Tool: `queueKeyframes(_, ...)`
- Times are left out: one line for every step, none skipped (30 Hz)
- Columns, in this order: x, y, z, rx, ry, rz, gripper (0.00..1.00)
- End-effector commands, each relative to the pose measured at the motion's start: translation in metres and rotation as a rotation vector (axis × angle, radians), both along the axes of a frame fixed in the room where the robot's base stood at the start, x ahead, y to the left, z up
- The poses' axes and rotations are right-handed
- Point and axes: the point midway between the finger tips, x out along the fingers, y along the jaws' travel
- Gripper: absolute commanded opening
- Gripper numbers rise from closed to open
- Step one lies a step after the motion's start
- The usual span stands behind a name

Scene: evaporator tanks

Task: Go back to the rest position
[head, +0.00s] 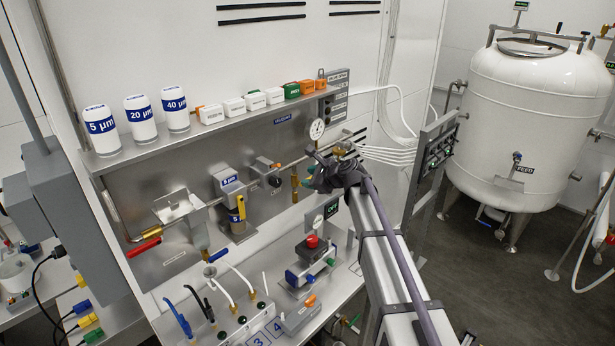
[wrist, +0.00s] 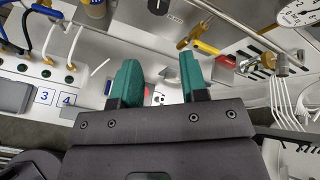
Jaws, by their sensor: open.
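My gripper (head: 329,172) is at the end of my raised arm, in front of the right part of the steel panel in the head view. In the wrist view its two green fingers (wrist: 160,85) stand well apart with nothing between them. The gripper is open and empty. It appears apart from the panel and the lower shelf. My arm runs from the lower right of the head view up to the gripper and hides part of the bench's right end.
A pressure gauge (head: 317,128) and pipework lie close behind my gripper. White filter cartridges (head: 140,118) stand on the upper shelf. A device with a red knob (head: 311,242) sits on the lower shelf. A white tank (head: 535,115) stands right; the floor (head: 480,265) before it is clear.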

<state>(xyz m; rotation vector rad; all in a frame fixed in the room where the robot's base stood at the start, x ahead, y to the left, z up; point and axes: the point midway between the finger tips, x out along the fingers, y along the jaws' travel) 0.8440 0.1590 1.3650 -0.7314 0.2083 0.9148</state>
Motion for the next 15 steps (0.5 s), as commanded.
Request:
queueKeyframes(0.0, 0.0, 0.0, 0.0, 0.0, 0.0, 0.4)
queueKeyframes(0.0, 0.0, 0.0, 0.0, 0.0, 0.0, 0.4)
queueKeyframes(0.0, 0.0, 0.0, -0.011, -0.011, 0.009, 0.4)
queueKeyframes(-0.001, 0.001, 0.0, -0.031, -0.03, 0.028, 0.4)
queueKeyframes(-0.003, 0.001, -0.002, -0.066, -0.053, 0.063, 0.4)
queueKeyframes(-0.009, 0.002, -0.007, -0.148, -0.095, 0.136, 0.4)
queueKeyframes(-0.021, 0.001, -0.013, -0.236, -0.132, 0.213, 0.4)
queueKeyframes(-0.041, -0.002, -0.022, -0.341, -0.172, 0.312, 0.4)
queueKeyframes(-0.075, -0.01, -0.042, -0.498, -0.224, 0.464, 0.4)
queueKeyframes(-0.1, -0.018, -0.064, -0.603, -0.254, 0.576, 0.4)
queueKeyframes(-0.124, -0.028, -0.085, -0.698, -0.277, 0.683, 0.4)
queueKeyframes(-0.156, -0.041, -0.112, -0.808, -0.299, 0.822, 0.4)
queueKeyframes(-0.18, -0.052, -0.131, -0.878, -0.308, 0.923, 0.4)
queueKeyframes(-0.202, -0.063, -0.149, -0.942, -0.313, 1.019, 0.4)
queueKeyframes(-0.233, -0.078, -0.173, -1.013, -0.311, 1.143, 0.4)
